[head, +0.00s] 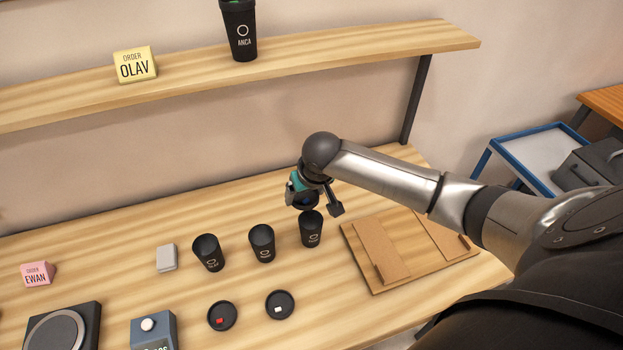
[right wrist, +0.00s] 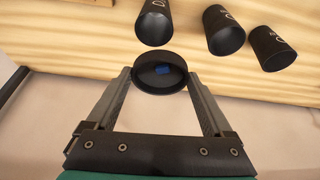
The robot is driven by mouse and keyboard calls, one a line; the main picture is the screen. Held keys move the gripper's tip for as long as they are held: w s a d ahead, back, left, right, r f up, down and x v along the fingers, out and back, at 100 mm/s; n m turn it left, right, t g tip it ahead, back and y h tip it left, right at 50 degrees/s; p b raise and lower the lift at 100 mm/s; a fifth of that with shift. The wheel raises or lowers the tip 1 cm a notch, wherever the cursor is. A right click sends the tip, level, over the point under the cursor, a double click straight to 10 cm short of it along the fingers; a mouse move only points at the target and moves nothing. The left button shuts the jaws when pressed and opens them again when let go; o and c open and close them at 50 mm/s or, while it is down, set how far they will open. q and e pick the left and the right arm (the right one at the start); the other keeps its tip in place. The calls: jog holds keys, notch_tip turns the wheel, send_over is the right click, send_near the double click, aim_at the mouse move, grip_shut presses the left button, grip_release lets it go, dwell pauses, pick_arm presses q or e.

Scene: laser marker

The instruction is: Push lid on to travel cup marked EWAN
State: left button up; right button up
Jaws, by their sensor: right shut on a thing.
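My right gripper (head: 313,205) is shut on a dark round lid (right wrist: 160,84) with a blue tab, held between its two fingertips. The lid (head: 306,205) shows in the head view just above and behind the rightmost open black cup (head: 311,231). In the right wrist view that cup (right wrist: 154,25) shows beyond the lid, with a small gap in the picture. Two more open black cups, the middle one (head: 262,244) and the left one (head: 208,254), stand to its left. The lettering on these cups is too small to read surely. My left gripper is not in view.
Lids with a red tab (head: 222,316) and a white tab (head: 280,305) lie in front. A pink EWAN order block (head: 38,274) stands far left. A cardboard-coloured board (head: 408,250) lies right. A shelf (head: 290,58) above bears an ANCA cup (head: 240,28) and OLAV block (head: 135,65).

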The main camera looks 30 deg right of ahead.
aim_at(312, 206)
jog(key=shift+s+d+f, duration=0.25)
jog(key=shift+d+f, duration=0.1)
jog(key=shift+d, duration=0.35)
jog(key=shift+f, duration=0.15)
notch_tip(312, 206, down, 4)
jog(key=b, duration=0.5)
jog(key=shift+f, duration=0.1)
jog(key=shift+f+b, duration=0.5)
jog(key=shift+f, duration=0.5)
jog(key=shift+p, duration=0.45)
jog(key=shift+f+p, duration=0.15)
jog(key=shift+p, duration=0.75)
dwell(0.4)
jog(key=o, duration=1.1)
